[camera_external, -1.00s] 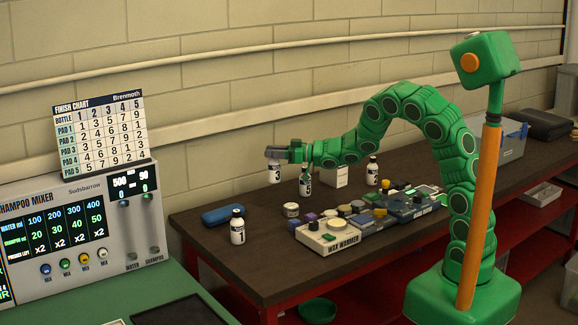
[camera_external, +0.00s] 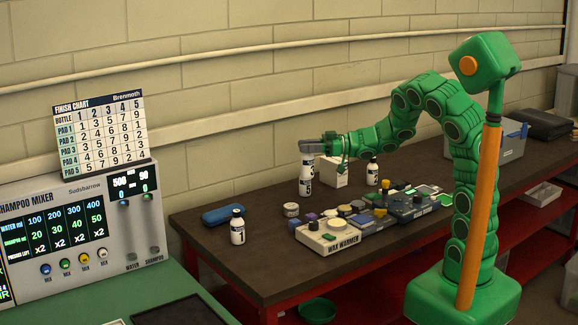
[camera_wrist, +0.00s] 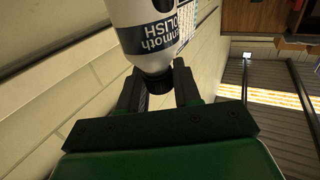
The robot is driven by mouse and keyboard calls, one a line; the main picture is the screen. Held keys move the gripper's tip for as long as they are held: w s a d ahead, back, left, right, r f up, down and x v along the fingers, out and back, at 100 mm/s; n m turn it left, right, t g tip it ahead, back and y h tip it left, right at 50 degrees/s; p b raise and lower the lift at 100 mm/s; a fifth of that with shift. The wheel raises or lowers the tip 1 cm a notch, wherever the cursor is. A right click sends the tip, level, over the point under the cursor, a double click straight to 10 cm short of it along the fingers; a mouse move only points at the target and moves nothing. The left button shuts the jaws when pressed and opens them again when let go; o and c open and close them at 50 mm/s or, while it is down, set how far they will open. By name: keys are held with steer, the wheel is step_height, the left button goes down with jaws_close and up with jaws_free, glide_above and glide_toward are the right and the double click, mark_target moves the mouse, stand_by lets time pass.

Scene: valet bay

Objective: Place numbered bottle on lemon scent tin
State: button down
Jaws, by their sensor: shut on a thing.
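My gripper (camera_external: 310,148) is shut on the dark cap of a white bottle (camera_external: 307,163). In the wrist view the bottle (camera_wrist: 152,38) hangs from the fingers and shows "POLISH" lettering. In the external view it overlaps a bottle marked 5 (camera_external: 305,188) standing on the bench, so I cannot tell the gap between them. A bottle marked 1 (camera_external: 238,228) stands at the front left. Another bottle (camera_external: 372,172) stands farther right. Several small tins sit on the wax warmer blocks, and a round tin (camera_external: 291,210) stands beside them. Their scent labels are too small to read.
The wax warmer (camera_external: 328,240) heads a row of blocks along the bench. A blue case (camera_external: 223,214) lies at the left, and a white box (camera_external: 335,172) stands behind bottle 5. The finish chart (camera_external: 100,132) stands on the shampoo mixer.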

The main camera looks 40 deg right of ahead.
mark_target(304, 154)
steer(key=s+d+n+g+y, duration=0.1)
steer(key=s+d+g, duration=0.1)
steer(key=s, duration=0.5)
steer(key=shift+n, duration=0.3)
steer(key=w+f, duration=0.1)
steer(key=w, duration=0.1)
steer(key=w+a+f, duration=0.1)
steer(key=w, duration=0.2)
steer(key=w+a+f, duration=0.1)
steer(key=w, duration=0.2)
steer(key=shift+a+f, duration=0.1)
steer(key=shift+a, duration=0.1)
steer(key=w+a+f, duration=0.1)
steer(key=w+f, duration=0.4)
steer(key=f, duration=0.4)
steer(key=shift+a, duration=0.35)
steer(key=shift+w+f, duration=0.1)
steer(key=shift+f, duration=0.1)
steer(key=c, duration=0.8)
jaws_free()
